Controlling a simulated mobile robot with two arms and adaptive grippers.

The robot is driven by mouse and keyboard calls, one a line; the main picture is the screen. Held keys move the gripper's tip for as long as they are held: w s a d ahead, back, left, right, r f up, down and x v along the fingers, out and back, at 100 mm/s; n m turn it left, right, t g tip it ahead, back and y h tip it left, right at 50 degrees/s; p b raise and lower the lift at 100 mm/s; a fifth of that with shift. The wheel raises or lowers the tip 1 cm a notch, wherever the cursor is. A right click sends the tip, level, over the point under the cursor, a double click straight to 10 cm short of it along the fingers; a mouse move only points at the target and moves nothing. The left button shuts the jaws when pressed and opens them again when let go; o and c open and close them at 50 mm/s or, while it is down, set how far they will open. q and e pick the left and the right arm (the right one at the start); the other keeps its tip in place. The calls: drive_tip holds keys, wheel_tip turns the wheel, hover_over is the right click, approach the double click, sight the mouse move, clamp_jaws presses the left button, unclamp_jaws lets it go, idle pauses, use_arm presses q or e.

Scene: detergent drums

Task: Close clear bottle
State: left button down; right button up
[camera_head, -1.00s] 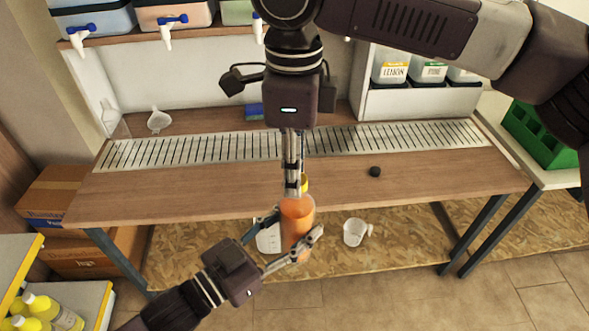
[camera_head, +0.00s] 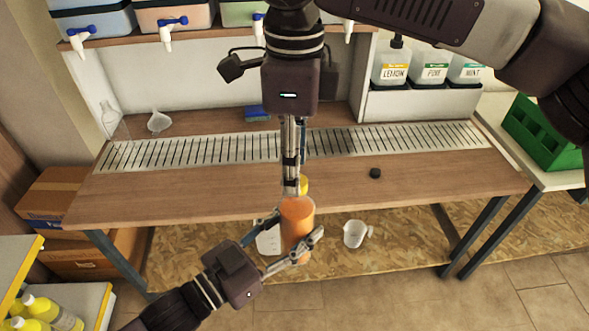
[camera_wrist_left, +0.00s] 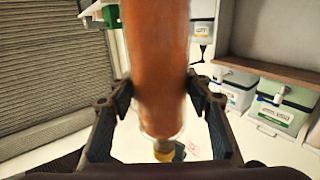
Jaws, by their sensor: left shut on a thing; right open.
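The bottle (camera_head: 297,228) with orange contents is held roughly upright in front of the table by my left gripper (camera_head: 285,250). In the left wrist view the left gripper's fingers (camera_wrist_left: 165,100) are shut on the sides of the orange bottle (camera_wrist_left: 158,60). A yellow cap (camera_head: 303,185) shows at the bottle's top, partly behind my right fingers; it also shows at the neck end in the left wrist view (camera_wrist_left: 163,156). I cannot tell how tightly it sits. My right gripper (camera_head: 291,190) points down over the bottle's top, open, close to the cap.
A small black cap (camera_head: 375,173) lies on the wooden table (camera_head: 200,190). An empty clear bottle (camera_head: 113,122) and a funnel (camera_head: 158,122) stand at the back left. A measuring cup (camera_head: 355,233) and a white container (camera_head: 268,240) show below the table edge. A green crate (camera_head: 540,130) is at right.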

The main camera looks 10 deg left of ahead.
wheel_tip(320, 180, up, 2)
drive_tip(key=shift+r, duration=0.25)
drive_tip(key=shift+c, duration=0.4)
